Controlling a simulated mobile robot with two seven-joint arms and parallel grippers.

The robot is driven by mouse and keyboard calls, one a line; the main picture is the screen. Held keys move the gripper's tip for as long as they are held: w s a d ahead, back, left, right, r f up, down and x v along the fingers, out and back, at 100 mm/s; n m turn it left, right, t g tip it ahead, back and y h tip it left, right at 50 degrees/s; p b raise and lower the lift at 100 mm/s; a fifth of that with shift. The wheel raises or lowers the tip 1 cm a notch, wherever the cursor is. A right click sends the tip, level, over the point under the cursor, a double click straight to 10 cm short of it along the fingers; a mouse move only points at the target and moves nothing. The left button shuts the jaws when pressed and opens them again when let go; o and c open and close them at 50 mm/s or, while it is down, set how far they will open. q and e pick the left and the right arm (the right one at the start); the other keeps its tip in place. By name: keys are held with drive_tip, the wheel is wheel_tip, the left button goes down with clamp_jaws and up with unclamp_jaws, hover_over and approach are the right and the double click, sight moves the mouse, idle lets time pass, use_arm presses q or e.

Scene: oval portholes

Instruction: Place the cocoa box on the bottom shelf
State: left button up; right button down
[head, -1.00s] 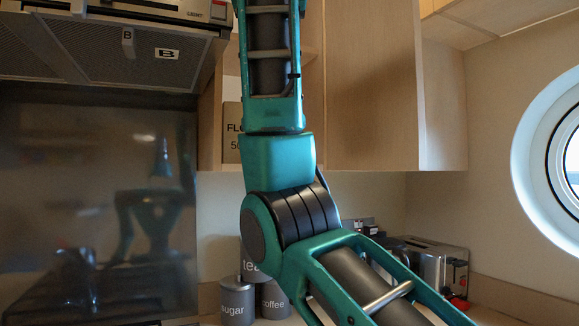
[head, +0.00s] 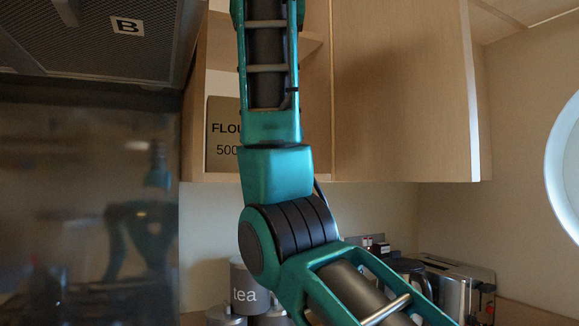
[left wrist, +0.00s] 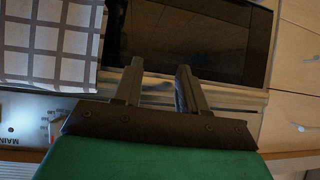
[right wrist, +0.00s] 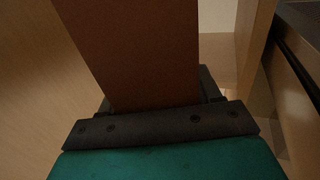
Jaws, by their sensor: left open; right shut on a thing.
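A plain brown box (right wrist: 135,50), seemingly the cocoa box, fills the middle of the right wrist view. My right gripper (right wrist: 155,98) is shut on it; the fingertips are mostly hidden by the box. No label shows on its visible face. In the head view my arm rises across the picture, with its gripper out of frame above. The open bottom shelf (head: 198,178) of the wall cupboard is partly behind that arm and holds a flour box (head: 222,150). My left gripper (left wrist: 160,70) is open and empty, low in front of a dark oven door (left wrist: 190,38).
A closed cupboard door (head: 395,90) stands right of the open shelf. An extractor hood (head: 100,40) marked B is on the left. A tea tin (head: 246,290) and a toaster (head: 455,285) stand below. A checked cloth (left wrist: 50,40) hangs beside my left gripper.

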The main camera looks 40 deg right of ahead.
drive_tip(key=s+d+p+x, duration=0.1)
drive_tip(key=p+x, duration=0.2)
drive_tip(key=x, duration=0.6)
drive_tip(key=s+d+p+x, duration=0.1)
drive_tip(key=d+p+x, duration=0.1)
drive_tip(key=x, duration=0.8)
wheel_tip(320, 180, down, 7)
drive_tip(key=shift+s, duration=0.15)
drive_tip(key=shift+d+r, duration=0.1)
drive_tip(key=shift+c, duration=1.1)
unclamp_jaws()
drive_tip(key=shift+f, duration=0.2)
drive_tip(key=shift+r, duration=0.1)
